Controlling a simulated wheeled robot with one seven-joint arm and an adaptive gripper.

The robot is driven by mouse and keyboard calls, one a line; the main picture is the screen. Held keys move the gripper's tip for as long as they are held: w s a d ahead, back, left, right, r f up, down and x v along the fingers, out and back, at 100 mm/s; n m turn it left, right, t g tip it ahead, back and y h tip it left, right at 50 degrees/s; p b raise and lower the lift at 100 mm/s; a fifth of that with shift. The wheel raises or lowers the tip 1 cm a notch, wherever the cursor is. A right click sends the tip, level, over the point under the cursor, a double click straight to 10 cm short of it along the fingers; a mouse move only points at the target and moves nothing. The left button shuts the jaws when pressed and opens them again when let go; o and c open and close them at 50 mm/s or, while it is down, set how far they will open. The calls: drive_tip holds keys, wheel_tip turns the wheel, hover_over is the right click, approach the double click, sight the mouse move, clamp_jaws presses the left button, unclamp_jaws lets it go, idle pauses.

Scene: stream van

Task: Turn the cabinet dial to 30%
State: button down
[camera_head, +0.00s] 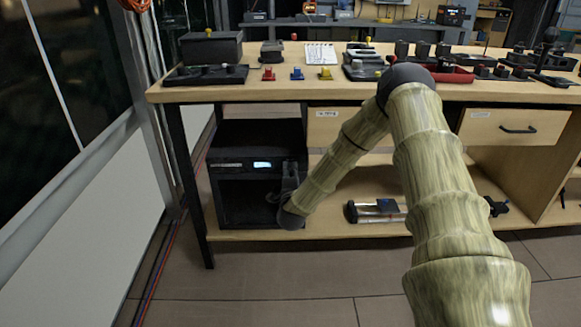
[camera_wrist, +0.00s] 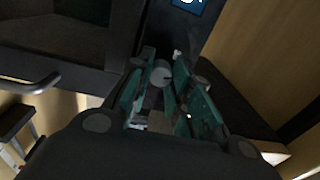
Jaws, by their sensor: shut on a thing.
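The black cabinet (camera_head: 233,190) stands on the lower shelf of the bench at the left, with a small lit display (camera_head: 262,164) on its upper front. My gripper (camera_head: 288,180) is at the right side of the cabinet front, and my arm comes in from the right. In the wrist view my gripper (camera_wrist: 165,85) has its two green-lined fingers on either side of a round grey dial (camera_wrist: 161,73), shut on it. The dial is hidden behind my gripper in the head view. The reading on the display is too small and cut off to tell.
The wooden bench top (camera_head: 280,90) carries several small parts and trays. A drawer (camera_head: 335,127) hangs right of the cabinet. A metal-and-black device (camera_head: 377,211) lies on the lower shelf right of my forearm. The floor in front is clear.

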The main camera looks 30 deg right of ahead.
drive_tip(key=n+p, duration=0.3)
drive_tip(key=n, duration=0.3)
drive_tip(key=shift+r+y, duration=0.1)
drive_tip(key=shift+y, duration=0.3)
drive_tip(key=shift+s+n+p, duration=0.1)
drive_tip(key=shift+n+p, duration=0.95)
drive_tip(key=shift+n, duration=0.45)
drive_tip(key=shift+d, duration=0.1)
drive_tip(key=c, duration=1.3)
unclamp_jaws()
drive_tip(key=shift+o, duration=0.2)
drive_tip(key=v, duration=1.2)
drive_tip(key=shift+f, duration=0.2)
